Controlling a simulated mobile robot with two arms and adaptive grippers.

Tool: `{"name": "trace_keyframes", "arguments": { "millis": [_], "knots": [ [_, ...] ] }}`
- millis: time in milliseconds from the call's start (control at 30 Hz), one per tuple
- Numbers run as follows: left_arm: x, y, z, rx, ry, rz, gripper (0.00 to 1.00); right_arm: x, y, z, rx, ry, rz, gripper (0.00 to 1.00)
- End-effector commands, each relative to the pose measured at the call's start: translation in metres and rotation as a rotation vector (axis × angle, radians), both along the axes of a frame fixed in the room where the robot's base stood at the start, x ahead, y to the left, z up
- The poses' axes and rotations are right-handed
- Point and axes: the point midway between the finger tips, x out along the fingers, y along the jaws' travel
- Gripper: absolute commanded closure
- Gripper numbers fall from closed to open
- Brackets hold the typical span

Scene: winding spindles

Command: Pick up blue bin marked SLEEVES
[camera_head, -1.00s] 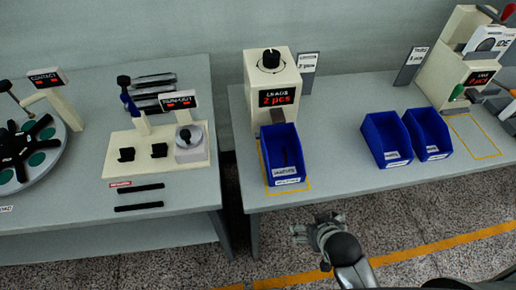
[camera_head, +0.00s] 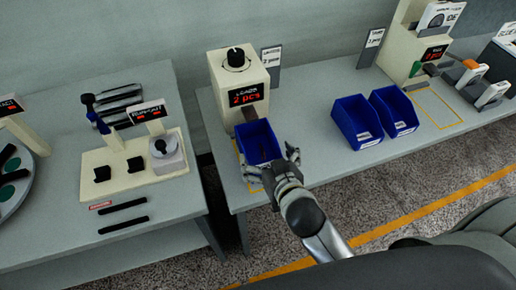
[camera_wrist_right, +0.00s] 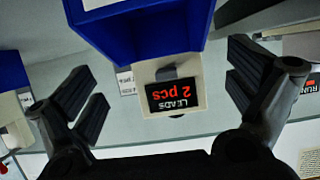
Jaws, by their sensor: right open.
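A blue bin (camera_head: 258,137) stands on the right-hand table under the spout of the cream dispenser reading LEADS 2 pcs (camera_head: 238,80). Something dark lies inside it. Its front label is hidden behind my right gripper (camera_head: 270,165), which is open at the bin's front with its fingers spread to either side. In the right wrist view the bin (camera_wrist_right: 140,35) fills the upper middle, between the open fingers. Two more blue bins, the left one (camera_head: 356,122) and the right one (camera_head: 394,111), stand side by side further right. Their labels are too small to read. My left gripper is not in view.
A left-hand table holds a cream fixture (camera_head: 130,165), two black bars (camera_head: 123,215) and a round turntable (camera_head: 12,185), with a gap between the tables. Another cream dispenser (camera_head: 415,50) stands at the back right. An empty yellow-outlined spot (camera_head: 435,108) lies before it.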

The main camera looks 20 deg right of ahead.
Motion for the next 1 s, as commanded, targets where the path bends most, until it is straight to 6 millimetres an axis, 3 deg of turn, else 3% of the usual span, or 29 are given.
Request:
{"name": "trace_keyframes", "arguments": {
  "millis": [333,600,1000],
  "knots": [
    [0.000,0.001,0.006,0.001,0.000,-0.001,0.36,0.027,0.000,-0.009,-0.001,0.001,0.000,0.00],
    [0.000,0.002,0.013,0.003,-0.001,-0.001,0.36,0.061,0.000,-0.020,0.001,0.002,0.000,0.00],
    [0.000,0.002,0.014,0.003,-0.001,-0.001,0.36,0.069,0.001,-0.025,0.002,0.002,0.000,0.03]
  ]
}}
